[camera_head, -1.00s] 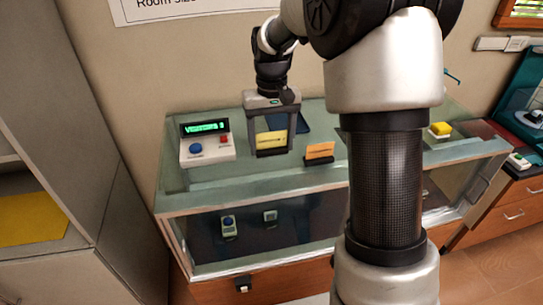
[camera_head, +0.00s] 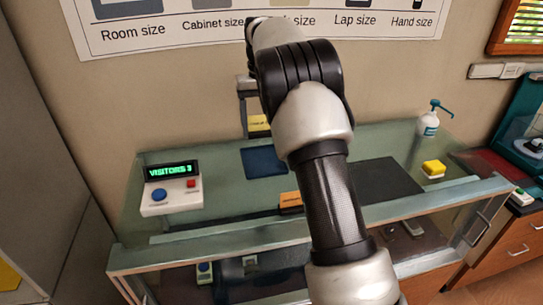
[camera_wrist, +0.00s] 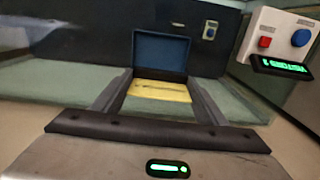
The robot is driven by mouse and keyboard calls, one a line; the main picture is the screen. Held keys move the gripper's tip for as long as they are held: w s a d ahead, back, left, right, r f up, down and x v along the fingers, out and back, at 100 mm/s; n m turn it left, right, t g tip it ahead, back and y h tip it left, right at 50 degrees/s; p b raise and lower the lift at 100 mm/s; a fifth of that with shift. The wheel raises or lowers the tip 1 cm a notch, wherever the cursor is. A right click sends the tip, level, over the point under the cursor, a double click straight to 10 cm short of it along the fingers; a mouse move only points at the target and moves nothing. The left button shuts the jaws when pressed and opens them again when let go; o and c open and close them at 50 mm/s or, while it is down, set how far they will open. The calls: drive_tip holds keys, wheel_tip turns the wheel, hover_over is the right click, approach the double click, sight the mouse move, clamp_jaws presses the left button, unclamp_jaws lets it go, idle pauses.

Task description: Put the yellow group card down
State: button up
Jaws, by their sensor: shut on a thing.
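The yellow group card (camera_head: 258,123) is held in my gripper (camera_head: 252,112), in front of the wall beyond the back edge of the glass display case (camera_head: 225,212). In the wrist view the card (camera_wrist: 160,90) lies flat between the two fingers (camera_wrist: 157,95), which are shut on it. A dark blue pad (camera_head: 265,161) lies on the case top, apart from the card and nearer the front; it also shows beyond the card in the wrist view (camera_wrist: 160,50). My arm hides part of the case.
A white visitor counter box (camera_head: 172,190) with blue and red buttons stands at left. An orange card on a dark holder (camera_head: 290,201) is near the front edge. A dark mat (camera_head: 380,182), a yellow block (camera_head: 433,169) and a pump bottle (camera_head: 429,124) are at right.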

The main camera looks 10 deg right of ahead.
sight(263, 161)
drive_tip(key=shift+w+d+f, duration=0.1)
drive_tip(key=shift+w, duration=0.55)
wheel_tip(263, 161, down, 10)
drive_tip(key=shift+r, duration=0.15)
drive_tip(key=shift+f, duration=0.2)
drive_tip(key=o, duration=0.7)
drive_tip(key=shift+o, duration=0.2)
